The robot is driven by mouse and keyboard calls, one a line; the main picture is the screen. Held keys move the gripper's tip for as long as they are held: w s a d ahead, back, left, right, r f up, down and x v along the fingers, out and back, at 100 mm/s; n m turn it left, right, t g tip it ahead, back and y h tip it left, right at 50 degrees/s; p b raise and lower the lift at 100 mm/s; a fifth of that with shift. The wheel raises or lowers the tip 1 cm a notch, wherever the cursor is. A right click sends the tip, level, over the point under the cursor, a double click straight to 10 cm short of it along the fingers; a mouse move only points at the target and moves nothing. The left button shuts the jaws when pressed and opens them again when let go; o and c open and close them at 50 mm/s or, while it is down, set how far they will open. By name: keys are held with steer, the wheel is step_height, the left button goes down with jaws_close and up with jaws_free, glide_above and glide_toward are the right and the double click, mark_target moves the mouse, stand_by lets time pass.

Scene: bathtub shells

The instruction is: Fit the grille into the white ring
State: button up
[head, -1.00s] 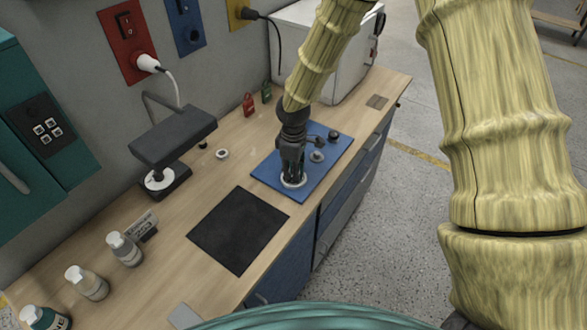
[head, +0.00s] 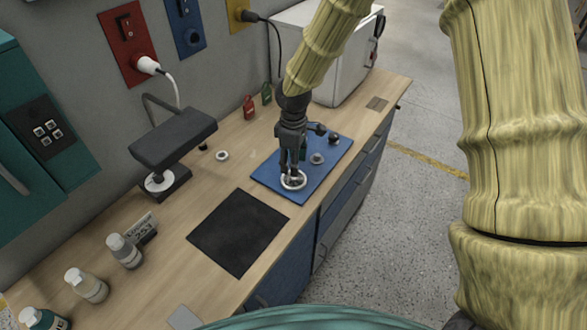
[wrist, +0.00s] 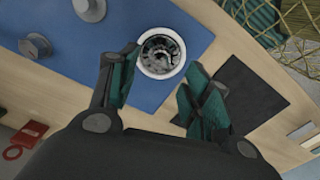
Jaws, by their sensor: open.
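The white ring (head: 293,187) lies near the front corner of the blue mat. In the wrist view the ring (wrist: 145,66) is seen from above. A round grey metallic piece, which looks like the grille (wrist: 160,52), lies inside its opening. I cannot tell whether it sits flat or fully down. My gripper (head: 291,173) points down just above the ring.
The blue mat (head: 273,171) also bears a grey knob-like part (head: 316,158) and a dark one (head: 333,139). A black square mat (head: 238,231) lies to the left. A lamp (head: 172,138), a small white round piece (head: 222,155) and several bottles stand along the wall side.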

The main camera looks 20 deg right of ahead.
step_height(320, 180, up, 7)
stand_by(0.3)
steer(key=shift+f, duration=0.1)
stand_by(0.4)
